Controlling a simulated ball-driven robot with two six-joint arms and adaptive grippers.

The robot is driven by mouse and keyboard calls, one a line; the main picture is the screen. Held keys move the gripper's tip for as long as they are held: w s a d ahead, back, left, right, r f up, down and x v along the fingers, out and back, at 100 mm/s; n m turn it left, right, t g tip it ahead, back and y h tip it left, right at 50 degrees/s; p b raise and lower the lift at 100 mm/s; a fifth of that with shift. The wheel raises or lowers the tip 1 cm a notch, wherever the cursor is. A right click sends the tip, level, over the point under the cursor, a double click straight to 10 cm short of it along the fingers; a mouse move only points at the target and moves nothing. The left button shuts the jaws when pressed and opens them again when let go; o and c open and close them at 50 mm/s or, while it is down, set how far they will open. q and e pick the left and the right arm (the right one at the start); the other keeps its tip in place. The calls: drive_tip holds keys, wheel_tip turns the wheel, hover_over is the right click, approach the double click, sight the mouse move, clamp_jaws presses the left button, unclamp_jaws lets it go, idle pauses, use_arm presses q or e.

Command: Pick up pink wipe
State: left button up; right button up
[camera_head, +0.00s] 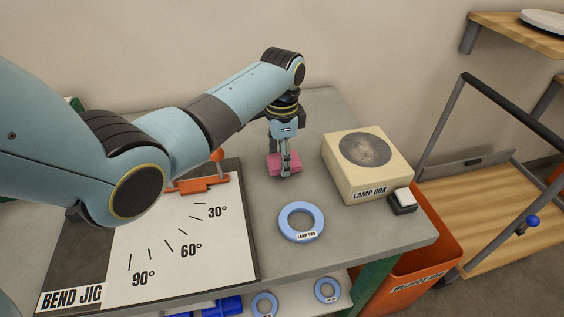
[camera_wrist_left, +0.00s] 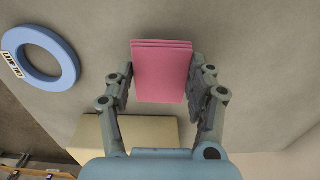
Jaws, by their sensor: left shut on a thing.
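The pink wipe (camera_head: 273,163) is a folded pink block on the grey bench top, near the back middle in the head view. It also shows in the left wrist view (camera_wrist_left: 162,72), between the two fingers. My left gripper (camera_head: 285,170) points down over the wipe and is shut on it; the fingers hide part of it in the head view. In the left wrist view my left gripper (camera_wrist_left: 162,90) has one finger on each side of the wipe. I cannot tell whether the wipe touches the bench. My right gripper is not in view.
A cream lamp box (camera_head: 345,181) stands to the right, with a small black-and-white block (camera_head: 403,202) beside it. A blue ring (camera_head: 283,222) labelled lamp two lies in front. The bend jig board (camera_head: 190,255) is at the left. An orange bin (camera_head: 440,240) stands beyond the right edge.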

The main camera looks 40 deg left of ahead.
use_arm(q)
drive_tip(key=shift+r, duration=0.95)
drive_tip(key=w+d+r+b, duration=0.2)
drive_tip(key=w+d+r, duration=0.2)
drive_tip(key=d+r, duration=0.3)
drive_tip(key=d, duration=0.4)
drive_tip(key=shift+o, duration=1.4)
drive_tip(key=c, duration=0.5)
